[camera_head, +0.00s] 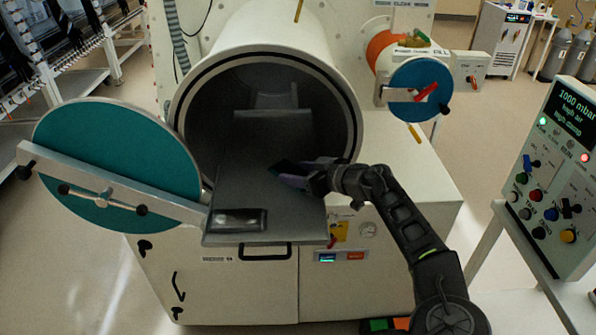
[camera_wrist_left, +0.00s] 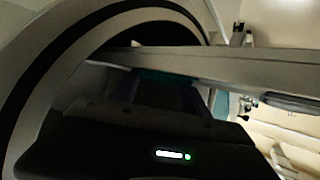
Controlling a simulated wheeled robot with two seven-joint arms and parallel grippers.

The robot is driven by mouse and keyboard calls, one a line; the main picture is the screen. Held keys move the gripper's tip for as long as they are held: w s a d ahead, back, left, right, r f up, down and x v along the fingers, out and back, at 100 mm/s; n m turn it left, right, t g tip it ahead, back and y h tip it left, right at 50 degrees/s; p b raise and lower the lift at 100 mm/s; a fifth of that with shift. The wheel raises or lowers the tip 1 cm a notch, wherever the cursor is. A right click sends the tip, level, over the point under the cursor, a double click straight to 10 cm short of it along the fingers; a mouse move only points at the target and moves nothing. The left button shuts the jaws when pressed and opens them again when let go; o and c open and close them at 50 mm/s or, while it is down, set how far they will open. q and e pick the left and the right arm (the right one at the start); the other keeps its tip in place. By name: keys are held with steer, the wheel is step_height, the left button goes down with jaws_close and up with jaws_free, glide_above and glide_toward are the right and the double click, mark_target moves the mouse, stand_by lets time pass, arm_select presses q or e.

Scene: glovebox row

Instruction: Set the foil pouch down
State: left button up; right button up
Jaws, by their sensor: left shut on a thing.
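My left gripper (camera_head: 318,178) reaches in from the lower right over the grey sliding tray (camera_head: 250,150) at the mouth of the round chamber. It is shut on a flat, dark thing, taken to be the foil pouch (camera_head: 286,168), tilted and close above or touching the tray; I cannot tell which. In the left wrist view the pouch is a dark teal patch (camera_wrist_left: 165,92) beyond the gripper body, partly hidden and in deep shadow. My right gripper is not in view.
A silver-topped dark item (camera_head: 238,219) lies at the tray's front left. The open teal door (camera_head: 115,165) stands left of the chamber (camera_head: 340,95). A smaller blue-capped port (camera_head: 420,90) is at right, and a control panel (camera_head: 555,170) stands far right. The tray's middle looks bare.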

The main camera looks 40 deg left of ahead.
arm_select(q)
steer(key=o, duration=1.6)
steer(key=b+v, duration=0.2)
steer(key=v, duration=1)
steer(key=shift+b, duration=0.4)
steer(key=shift+f, duration=0.1)
